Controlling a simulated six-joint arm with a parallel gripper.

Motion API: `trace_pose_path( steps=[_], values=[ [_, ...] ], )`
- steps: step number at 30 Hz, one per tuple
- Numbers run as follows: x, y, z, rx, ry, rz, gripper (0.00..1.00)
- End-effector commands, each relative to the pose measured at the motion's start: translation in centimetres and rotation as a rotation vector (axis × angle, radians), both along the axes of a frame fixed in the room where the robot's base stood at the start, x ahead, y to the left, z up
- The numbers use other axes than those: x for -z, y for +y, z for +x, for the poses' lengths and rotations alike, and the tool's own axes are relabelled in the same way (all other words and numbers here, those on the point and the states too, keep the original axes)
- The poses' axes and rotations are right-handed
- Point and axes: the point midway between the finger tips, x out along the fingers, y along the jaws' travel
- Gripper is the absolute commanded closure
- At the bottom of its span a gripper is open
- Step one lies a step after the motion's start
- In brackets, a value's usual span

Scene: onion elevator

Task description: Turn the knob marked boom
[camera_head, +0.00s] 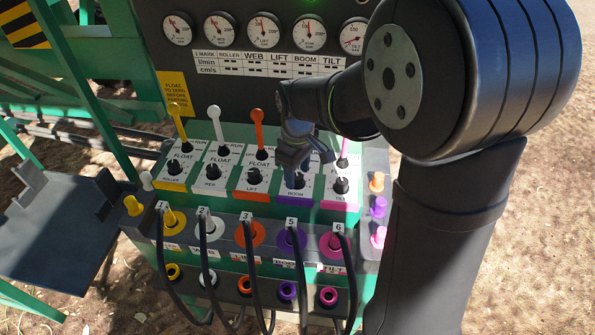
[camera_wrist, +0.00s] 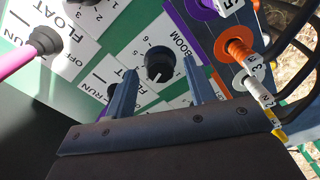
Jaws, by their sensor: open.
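The boom knob is a black round knob (camera_wrist: 159,66) with a white pointer line, on a white plate marked BOOM with a number scale. In the head view the knob (camera_head: 297,181) shows on the panel just below my gripper (camera_head: 292,165), partly covered by it. In the wrist view my gripper (camera_wrist: 158,70) is open and empty, one finger to each side of the knob with a gap on both sides. I cannot tell how far the fingertips are above the panel.
Roller (camera_head: 175,168), web (camera_head: 212,171), lift (camera_head: 253,176) and tilt (camera_head: 341,185) knobs stand in the same row. Coloured levers rise behind them, including an orange one (camera_head: 257,130). Hoses with numbered couplings, including an orange one (camera_wrist: 241,50), hang in front. Gauges (camera_head: 264,28) are above.

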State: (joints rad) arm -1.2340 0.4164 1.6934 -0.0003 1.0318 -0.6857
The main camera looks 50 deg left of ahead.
Motion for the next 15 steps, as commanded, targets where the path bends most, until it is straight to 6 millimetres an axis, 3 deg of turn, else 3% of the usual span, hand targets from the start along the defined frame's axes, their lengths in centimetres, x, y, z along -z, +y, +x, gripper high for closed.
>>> trace_pose_path(
  steps=[10,15],
  values=[
    [0.47,0.0,0.0,0.0,0.0,0.0,0.5],
    [0.46,0.0,0.0,0.0,0.0,0.0,0.81]
  ],
)
